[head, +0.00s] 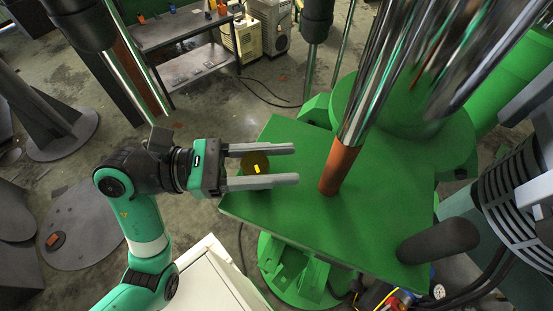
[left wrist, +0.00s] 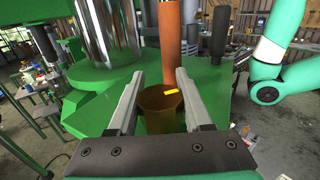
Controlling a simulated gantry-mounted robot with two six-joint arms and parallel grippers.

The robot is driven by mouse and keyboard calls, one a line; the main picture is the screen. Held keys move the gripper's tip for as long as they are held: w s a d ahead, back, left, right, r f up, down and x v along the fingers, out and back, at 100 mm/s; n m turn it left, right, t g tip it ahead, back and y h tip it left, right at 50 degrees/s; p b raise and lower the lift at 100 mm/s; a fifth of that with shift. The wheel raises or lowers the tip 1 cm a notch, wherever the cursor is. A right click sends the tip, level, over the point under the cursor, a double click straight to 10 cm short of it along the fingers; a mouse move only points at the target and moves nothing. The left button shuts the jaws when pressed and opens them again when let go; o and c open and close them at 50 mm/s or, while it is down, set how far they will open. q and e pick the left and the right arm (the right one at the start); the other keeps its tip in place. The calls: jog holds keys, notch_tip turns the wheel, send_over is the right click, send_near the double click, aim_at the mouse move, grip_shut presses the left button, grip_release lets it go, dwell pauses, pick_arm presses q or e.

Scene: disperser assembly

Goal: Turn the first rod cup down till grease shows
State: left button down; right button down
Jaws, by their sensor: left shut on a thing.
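The rod cup (head: 251,160), a round amber-brown cup with a yellow mark on top, sits at the left edge of the green plate. My left gripper (head: 265,165) reaches in from the left and is shut on it, one finger on each side. In the left wrist view the cup (left wrist: 158,108) stands between the two grey fingers (left wrist: 158,105), its yellow mark toward the right of its top. What lies under the cup is hidden. No grease can be made out around it.
The green plate (head: 300,200) carries an orange-brown rod (head: 341,165) under a shiny chrome column (head: 375,85), right of the cup. A dark rounded post (head: 438,240) stands at the plate's lower right. A white cabinet (head: 215,280) is below my left gripper.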

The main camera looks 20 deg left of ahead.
pick_arm(q)
jog(key=m+g+b, duration=0.2)
jog(key=g, duration=0.1)
jog(key=s+m+g+h+b, duration=0.1)
jog(key=m+g+b, duration=0.1)
jog(key=g+b, duration=0.1)
jog(key=m+g+h+b, duration=0.1)
jog(key=m+g+b, duration=0.1)
jog(key=g, duration=0.1)
jog(key=shift+s+d+f+g, duration=0.2)
jog(key=shift+s+g, duration=0.15)
jog(key=shift+g, duration=0.05)
jog(key=shift+s+r+m+g+b, duration=0.1)
jog(key=shift+s+m+g+b, duration=0.1)
jog(key=shift+m+g+b, duration=0.8)
jog(key=shift+s+a+r+m+g+y+b, duration=0.2)
jog(key=shift+m+g, duration=0.3)
jog(key=shift+g, duration=0.35)
jog(key=shift+s+d+f+m+g+y+b, duration=0.15)
jog(key=shift+m+g+y, duration=0.25)
jog(key=shift+g, duration=0.45)
jog(key=shift+a+r, duration=0.1)
jog(key=shift+c, duration=1.6)
grip_release()
